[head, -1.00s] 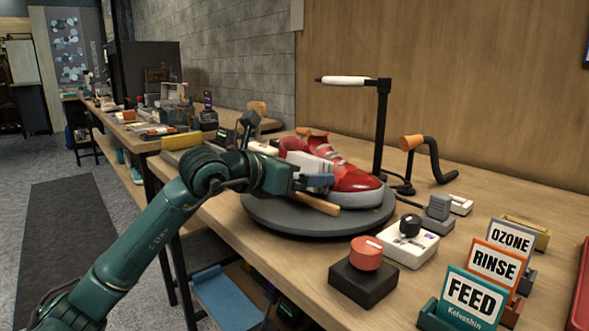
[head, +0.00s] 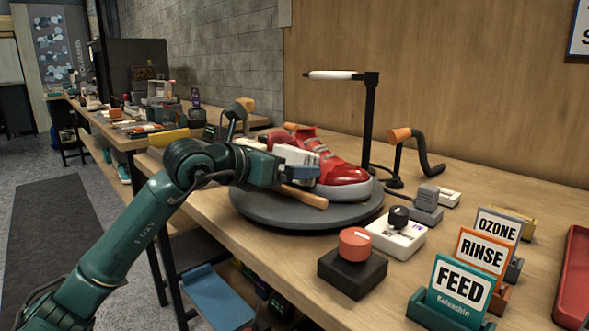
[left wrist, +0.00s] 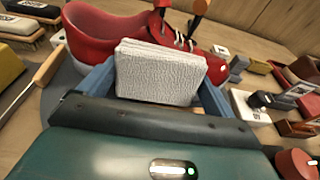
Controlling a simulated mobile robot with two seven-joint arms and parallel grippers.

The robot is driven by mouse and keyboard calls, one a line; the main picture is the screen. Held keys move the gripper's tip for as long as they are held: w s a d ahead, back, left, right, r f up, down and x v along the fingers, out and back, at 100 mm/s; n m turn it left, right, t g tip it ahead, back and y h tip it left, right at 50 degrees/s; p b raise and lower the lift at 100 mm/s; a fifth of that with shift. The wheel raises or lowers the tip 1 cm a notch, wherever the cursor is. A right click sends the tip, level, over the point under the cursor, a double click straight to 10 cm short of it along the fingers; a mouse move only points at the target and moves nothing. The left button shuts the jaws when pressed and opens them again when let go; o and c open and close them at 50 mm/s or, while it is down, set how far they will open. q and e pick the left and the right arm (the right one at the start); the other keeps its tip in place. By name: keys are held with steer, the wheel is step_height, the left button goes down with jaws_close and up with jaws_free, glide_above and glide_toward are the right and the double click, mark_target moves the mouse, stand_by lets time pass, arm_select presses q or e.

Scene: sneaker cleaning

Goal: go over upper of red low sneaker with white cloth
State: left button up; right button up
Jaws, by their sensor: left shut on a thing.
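The red low sneaker (head: 346,176) stands on a dark round turntable (head: 262,215), its toe to the right and its pale sole on the disc. My left gripper (head: 308,172) is at the near side of the sneaker, shut on the white cloth. The cloth shows as a folded, textured white block (left wrist: 158,74) between the blue fingers in the left wrist view. The red upper (left wrist: 105,32) rises right behind the cloth there. The cloth lies close against the sneaker's side; I cannot tell for sure whether they touch. My right gripper is not in view.
A wooden-handled tool (head: 303,196) lies on the turntable's near side. A black lamp stand (head: 369,120) and orange-tipped hook (head: 420,150) stand behind. A red knob box (head: 353,262), white dial box (head: 396,235) and FEED, RINSE and OZONE signs (head: 462,288) fill the front right.

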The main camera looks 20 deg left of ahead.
arm_select(q)
steer(key=shift+w+a, duration=0.3)
steer(key=shift+a, duration=0.4)
steer(key=shift+w+a, duration=0.3)
steer(key=shift+a, duration=0.4)
steer(key=shift+w+a, duration=0.3)
steer(key=shift+a, duration=0.4)
steer(key=shift+w+a, duration=0.35)
steer(key=shift+a, duration=0.55)
steer(key=shift+w+a, duration=0.35)
steer(key=shift+a, duration=0.55)
steer(key=shift+b+v, duration=1.15)
steer(key=shift+v, duration=1.2)
steer(key=shift+s+a+r, duration=0.1)
steer(key=shift+s+a, duration=0.15)
steer(key=shift+s, duration=0.35)
